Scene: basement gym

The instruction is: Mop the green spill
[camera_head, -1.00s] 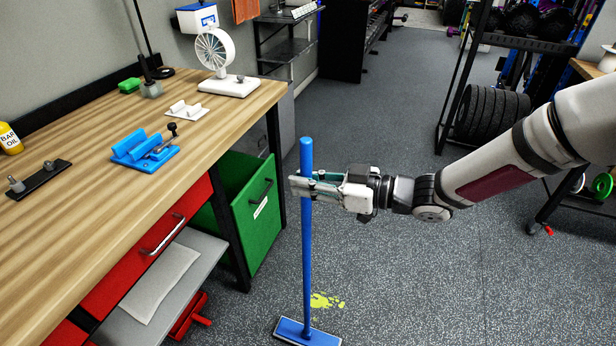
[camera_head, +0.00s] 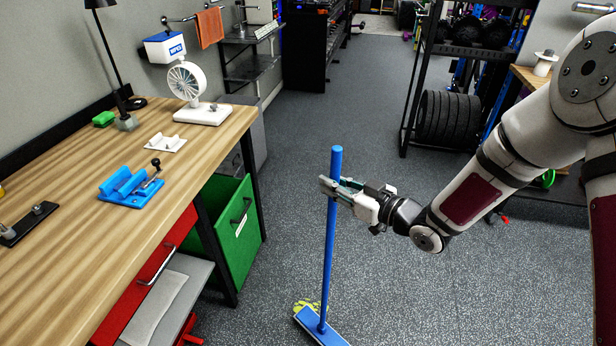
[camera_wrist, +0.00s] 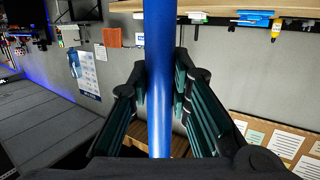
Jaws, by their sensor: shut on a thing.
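My gripper (camera_head: 343,187) is shut on the blue handle of the mop (camera_head: 328,245), near its top. In the wrist view the handle (camera_wrist: 159,80) runs between the two fingers of my gripper (camera_wrist: 160,105). The mop is nearly upright, and its flat blue head (camera_head: 321,327) is low at the floor. The yellow-green spill (camera_head: 303,305) shows on the floor at the head's far left edge. The head hides part of the spill. I cannot tell how firmly the head presses on the floor.
A wooden workbench (camera_head: 120,215) with red and green drawers stands at the left. A weight rack (camera_head: 440,90) stands at the back right. The grey floor (camera_head: 430,285) to the right of the mop is clear.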

